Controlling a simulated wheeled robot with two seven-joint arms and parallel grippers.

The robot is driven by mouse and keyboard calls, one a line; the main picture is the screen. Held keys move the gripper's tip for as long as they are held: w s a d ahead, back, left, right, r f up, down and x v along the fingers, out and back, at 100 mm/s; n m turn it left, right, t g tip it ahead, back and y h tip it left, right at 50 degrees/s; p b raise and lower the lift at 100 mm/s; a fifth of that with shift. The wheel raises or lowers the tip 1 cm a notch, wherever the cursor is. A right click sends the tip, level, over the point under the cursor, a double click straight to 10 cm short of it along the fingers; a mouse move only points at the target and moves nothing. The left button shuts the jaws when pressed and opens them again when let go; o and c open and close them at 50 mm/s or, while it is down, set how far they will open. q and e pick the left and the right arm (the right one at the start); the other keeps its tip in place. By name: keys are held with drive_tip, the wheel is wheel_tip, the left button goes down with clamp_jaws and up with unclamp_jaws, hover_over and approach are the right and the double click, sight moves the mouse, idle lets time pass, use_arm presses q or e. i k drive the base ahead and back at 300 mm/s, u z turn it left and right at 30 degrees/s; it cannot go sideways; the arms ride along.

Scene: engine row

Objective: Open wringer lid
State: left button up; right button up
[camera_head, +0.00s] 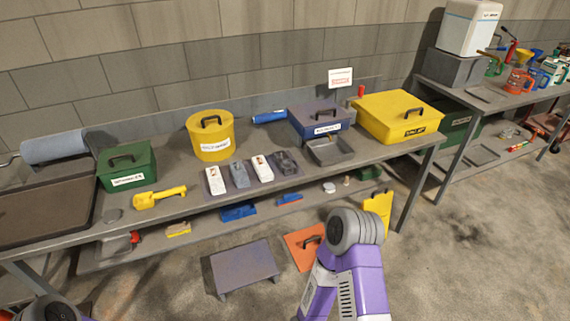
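Several lidded containers with black handles stand on the long grey workbench (300,190): a green box (127,170) at left, a round yellow bucket (210,143), a dark blue-purple box (318,126), and a wide yellow box (398,119) at right. All their lids look shut. Their labels are too small to read surely, so I cannot tell which is the wringer. My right arm rises at the bottom centre, in front of the bench; its gripper does not show. Only a bit of my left arm shows at the bottom left corner, without its gripper. Neither arm touches a container.
Small white and grey items lie on a mat, near a grey tray (330,150) and yellow scoop (160,197). A low platform (243,269), an orange panel (304,246) and a yellow floor sign (378,212) stand before the bench. Floor at right is clear.

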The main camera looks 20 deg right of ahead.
sight(314, 113)
drive_tip(key=z, duration=0.4)
drive_tip(key=k, duration=1)
drive_tip(key=z, duration=1.55)
drive_tip(key=i, duration=2.45)
drive_tip(key=u, duration=1.45)
drive_tip(key=i, duration=0.9)
drive_tip(key=u, duration=0.95)
